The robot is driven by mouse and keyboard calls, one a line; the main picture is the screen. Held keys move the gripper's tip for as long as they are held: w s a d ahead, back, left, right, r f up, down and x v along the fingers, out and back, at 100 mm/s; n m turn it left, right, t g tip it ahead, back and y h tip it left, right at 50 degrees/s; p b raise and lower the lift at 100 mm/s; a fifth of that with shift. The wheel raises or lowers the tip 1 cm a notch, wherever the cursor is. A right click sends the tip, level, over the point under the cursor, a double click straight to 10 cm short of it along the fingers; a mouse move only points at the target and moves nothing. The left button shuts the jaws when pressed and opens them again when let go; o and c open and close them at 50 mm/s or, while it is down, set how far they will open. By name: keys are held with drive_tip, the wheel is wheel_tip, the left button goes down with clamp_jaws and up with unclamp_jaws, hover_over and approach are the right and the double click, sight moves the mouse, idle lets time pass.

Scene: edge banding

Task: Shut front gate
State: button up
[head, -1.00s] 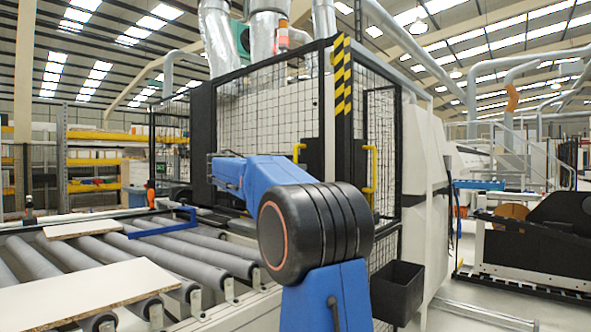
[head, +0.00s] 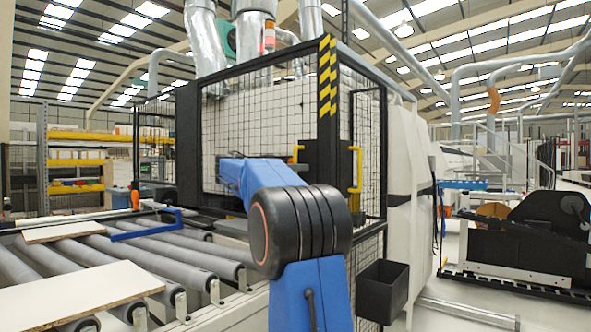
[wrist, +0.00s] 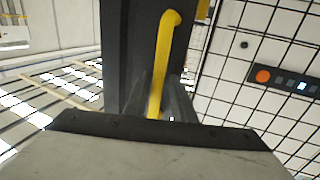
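The mesh guard of the machine (head: 255,105) stands in the middle of the head view, with a black and yellow striped corner post (head: 327,75). Yellow handles show on both sides of this corner, one at the left (head: 298,151) and one at the right (head: 357,168). Which panel is the front gate, and how far open it stands, I cannot tell. In the wrist view a yellow handle (wrist: 164,50) on a dark upright runs down between the dark fingers of my gripper (wrist: 163,100). Whether they press on it is unclear. My arm hides the gripper in the head view.
A roller conveyor (head: 150,255) with pale boards (head: 75,302) fills the lower left. A black bin (head: 382,290) hangs below the right mesh side. A control strip with an orange button (wrist: 263,76) shows in the wrist view. Open floor lies at the lower right.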

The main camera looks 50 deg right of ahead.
drive_tip(key=shift+o, duration=0.3)
drive_tip(key=v, duration=1.7)
drive_tip(key=shift+a, duration=0.2)
drive_tip(key=shift+f, duration=0.1)
drive_tip(key=s+a+f+n+t+y, duration=0.3)
drive_tip(key=s+a+f+n+y, duration=0.3)
drive_tip(key=s+a+f, duration=0.4)
drive_tip(key=s+a+f+n+t+y, duration=0.2)
drive_tip(key=s+a+f+n+y, duration=0.3)
drive_tip(key=s+a+f, duration=0.6)
drive_tip(key=s+a+f+n+t+y, duration=0.3)
drive_tip(key=s+a+f+n+y, duration=0.3)
drive_tip(key=f, duration=1.9)
drive_tip(key=s+a+n, duration=0.3)
drive_tip(key=s+a, duration=0.1)
drive_tip(key=s, duration=0.2)
drive_tip(key=shift+a+f+t+y, duration=0.25)
drive_tip(key=shift+a+t+y, duration=0.05)
